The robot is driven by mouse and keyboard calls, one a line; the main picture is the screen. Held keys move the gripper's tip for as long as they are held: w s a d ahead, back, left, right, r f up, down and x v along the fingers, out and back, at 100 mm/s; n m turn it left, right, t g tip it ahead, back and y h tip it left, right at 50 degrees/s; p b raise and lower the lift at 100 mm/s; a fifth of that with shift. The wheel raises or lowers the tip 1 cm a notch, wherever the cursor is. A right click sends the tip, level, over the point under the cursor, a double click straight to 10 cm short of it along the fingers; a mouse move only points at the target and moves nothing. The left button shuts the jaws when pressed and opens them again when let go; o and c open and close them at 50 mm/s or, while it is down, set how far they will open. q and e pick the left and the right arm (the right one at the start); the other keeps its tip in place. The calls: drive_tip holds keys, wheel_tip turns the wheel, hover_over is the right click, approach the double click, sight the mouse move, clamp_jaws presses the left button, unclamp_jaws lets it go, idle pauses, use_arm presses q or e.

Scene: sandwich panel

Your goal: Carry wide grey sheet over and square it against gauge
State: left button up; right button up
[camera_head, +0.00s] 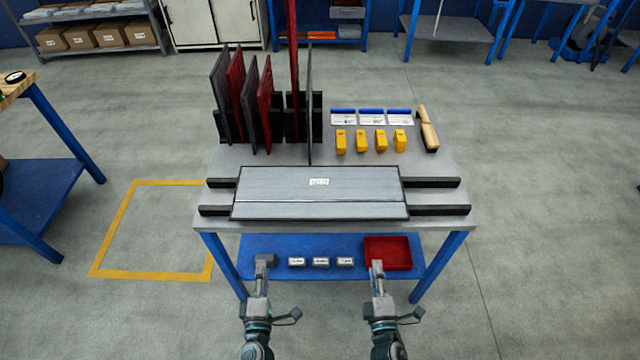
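A wide grey sheet (280,190) with a small white label lies flat across dark rails (435,183) near the front of the table. A dark line runs along its length, and the rails stick out past both its ends. I cannot tell which thing is the gauge. My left gripper (264,262) and my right gripper (376,267) are both in front of the table's front edge, apart from the sheet. Their fingers are too small to tell whether they are open or shut. I see nothing held in either.
A rack (290,128) holds upright red and grey panels at the table's back left. Several yellow blocks (360,140), labelled cards (371,118) and a wooden-handled tool (429,135) are behind the sheet. A red tray (400,253) and small labelled boxes (321,262) rest on the blue lower shelf.

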sight(265, 218)
use_arm(q)
drive_tip(key=w, duration=1.1)
drive_tip(key=w+a, duration=0.1)
drive_tip(key=w, duration=0.5)
drive_tip(key=shift+w, duration=0.2)
use_arm(e)
drive_tip(key=w, duration=1.1)
drive_tip(key=w+a, duration=0.1)
drive_tip(key=w, duration=0.5)
drive_tip(key=shift+w, duration=0.2)
use_arm(q)
clamp_jaws()
use_arm(e)
clamp_jaws()
